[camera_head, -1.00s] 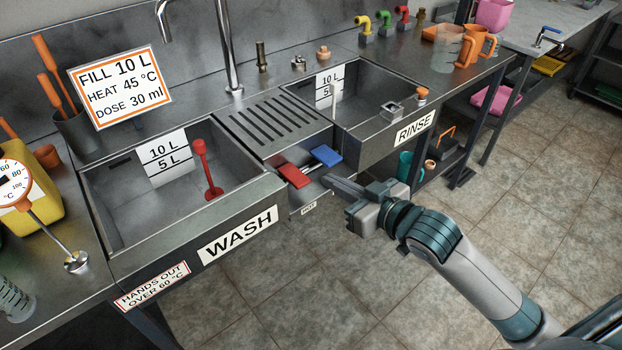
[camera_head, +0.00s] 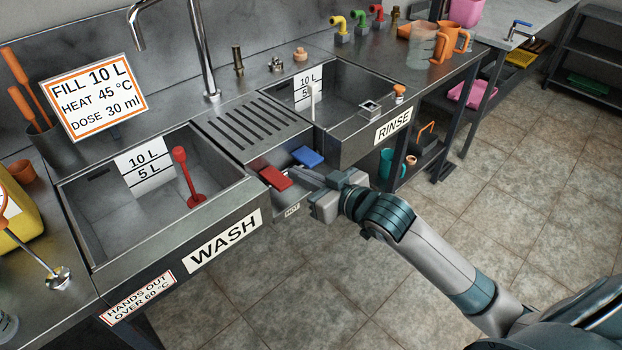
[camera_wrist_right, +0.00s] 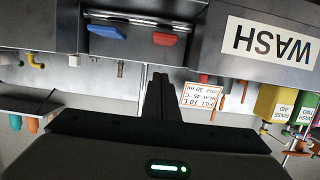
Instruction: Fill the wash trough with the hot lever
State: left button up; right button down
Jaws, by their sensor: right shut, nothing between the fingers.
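The wash trough (camera_head: 95,222) is a grey steel basin at the left in the head view, with a 10 L / 5 L scale on its back wall. I see no clear water in it. A red plug-like piece (camera_head: 187,175) stands inside. The red hot lever (camera_head: 275,178) and a blue lever (camera_head: 308,157) stick out of the panel between the basins. The red lever (camera_wrist_right: 165,39) also shows in the wrist view. My right gripper (camera_head: 303,172) is shut and empty, its tips close to the levers; contact is unclear. My left gripper is out of view.
A rinse basin (camera_head: 345,150) lies right of the drainer (camera_head: 250,125). A swan-neck tap (camera_head: 200,50) rises behind. A sign (camera_head: 95,97) reads fill 10 L, heat 45 °C, dose 30 ml. A probe thermometer (camera_head: 57,280) is at the left. The tiled floor in front is clear.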

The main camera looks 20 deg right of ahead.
aim_at(276, 178)
jog(key=w+f, duration=0.1)
jog(key=w+a+f, duration=0.1)
jog(key=w+f, duration=0.1)
jog(key=w, duration=0.1)
jog(key=shift+w+a+f, duration=0.1)
jog(key=shift+a+f, duration=0.15)
jog(key=shift+f, duration=0.85)
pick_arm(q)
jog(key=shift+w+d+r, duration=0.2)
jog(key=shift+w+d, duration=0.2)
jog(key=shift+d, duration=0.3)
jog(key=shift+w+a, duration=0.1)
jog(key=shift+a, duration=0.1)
